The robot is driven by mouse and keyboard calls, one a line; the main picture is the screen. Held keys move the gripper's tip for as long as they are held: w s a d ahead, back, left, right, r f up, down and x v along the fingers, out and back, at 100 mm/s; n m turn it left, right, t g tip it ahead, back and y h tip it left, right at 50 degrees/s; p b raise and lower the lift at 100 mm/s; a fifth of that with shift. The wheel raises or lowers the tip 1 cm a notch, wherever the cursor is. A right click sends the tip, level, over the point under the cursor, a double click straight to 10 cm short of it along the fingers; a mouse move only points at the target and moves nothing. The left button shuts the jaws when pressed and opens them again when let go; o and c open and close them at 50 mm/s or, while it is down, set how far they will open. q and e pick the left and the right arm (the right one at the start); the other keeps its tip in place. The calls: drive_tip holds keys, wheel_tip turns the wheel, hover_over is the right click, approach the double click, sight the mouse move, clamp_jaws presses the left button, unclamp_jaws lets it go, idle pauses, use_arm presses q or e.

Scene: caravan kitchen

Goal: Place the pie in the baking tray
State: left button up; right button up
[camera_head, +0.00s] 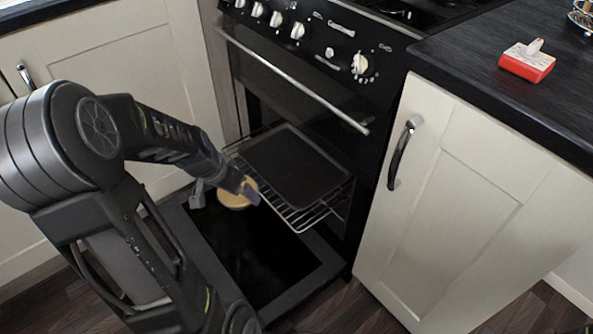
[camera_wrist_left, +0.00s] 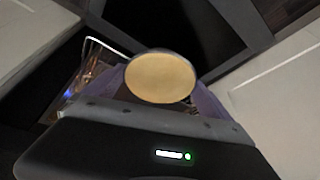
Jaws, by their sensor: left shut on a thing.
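The pie (camera_head: 237,193) is round with a pale golden top. My left gripper (camera_head: 227,190) is shut on it and holds it beside the left front part of the oven rack, above the lowered oven door. In the left wrist view the pie (camera_wrist_left: 160,77) sits between the purple fingers of the gripper (camera_wrist_left: 160,90). The dark baking tray (camera_head: 292,165) lies flat on the wire rack, which is pulled out of the oven. The tray looks empty and is to the right of the pie. My right gripper is not in view.
The oven door (camera_head: 318,272) hangs open and flat below the wire rack (camera_head: 318,212). A white cupboard (camera_head: 465,205) with a handle stands close on the right. A red and white object (camera_head: 527,62) lies on the dark worktop (camera_head: 480,65).

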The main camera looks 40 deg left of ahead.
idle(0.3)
use_arm(q)
drive_tip(key=shift+w, duration=0.2)
drive_tip(key=w+d+b, duration=0.1)
drive_tip(key=w, duration=0.5)
drive_tip(key=w+d+f+b, duration=0.1)
drive_tip(key=w+d, duration=0.1)
drive_tip(key=w, duration=0.4)
drive_tip(key=w+d+f+b, duration=0.1)
drive_tip(key=w+d, duration=0.1)
drive_tip(key=w, duration=0.4)
drive_tip(key=shift+w, duration=0.3)
